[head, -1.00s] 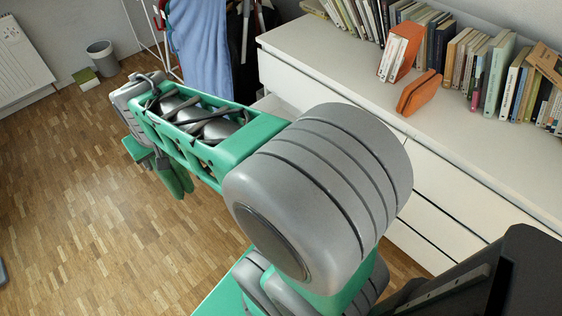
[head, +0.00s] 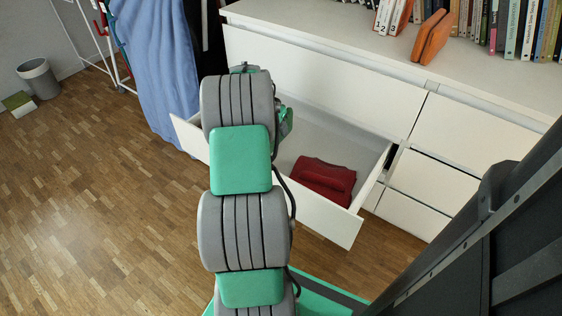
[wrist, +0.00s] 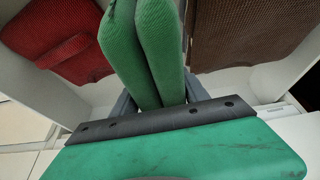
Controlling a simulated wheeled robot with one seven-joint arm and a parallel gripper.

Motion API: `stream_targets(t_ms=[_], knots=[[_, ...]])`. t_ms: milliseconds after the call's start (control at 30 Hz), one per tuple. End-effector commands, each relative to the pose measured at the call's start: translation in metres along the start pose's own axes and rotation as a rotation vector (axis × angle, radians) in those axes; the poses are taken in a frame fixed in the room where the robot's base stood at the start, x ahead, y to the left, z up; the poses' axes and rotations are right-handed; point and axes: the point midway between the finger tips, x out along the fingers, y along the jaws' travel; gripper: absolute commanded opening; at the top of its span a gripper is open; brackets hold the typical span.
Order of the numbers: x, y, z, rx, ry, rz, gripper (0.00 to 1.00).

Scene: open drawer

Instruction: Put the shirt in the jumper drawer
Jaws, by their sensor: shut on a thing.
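In the head view my arm hides the gripper and the left part of the drawer.
The white dresser (head: 330,70) holds books and an orange bookend (head: 431,37) on top. Its right-hand drawers are shut. A blue cloth (head: 155,65) hangs on a rack left of the drawer. A grey bin (head: 38,77) stands far left.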

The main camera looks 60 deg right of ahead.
Motion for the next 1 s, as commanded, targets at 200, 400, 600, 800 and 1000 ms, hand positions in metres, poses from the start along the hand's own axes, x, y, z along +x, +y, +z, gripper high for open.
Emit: stream_targets(t_ms=[200, 400, 600, 800, 1000], knots=[[0.04, 0.019, -0.003, 0.058, 0.003, 0.023, 0.0], [0.076, 0.018, 0.013, 0.055, 0.003, 0.023, 0.0], [0.11, 0.018, 0.027, 0.055, 0.002, 0.023, 0.0], [0.119, 0.017, 0.03, 0.055, 0.006, 0.02, 0.0], [0.122, 0.017, 0.032, 0.054, 0.004, 0.021, 0.0]])
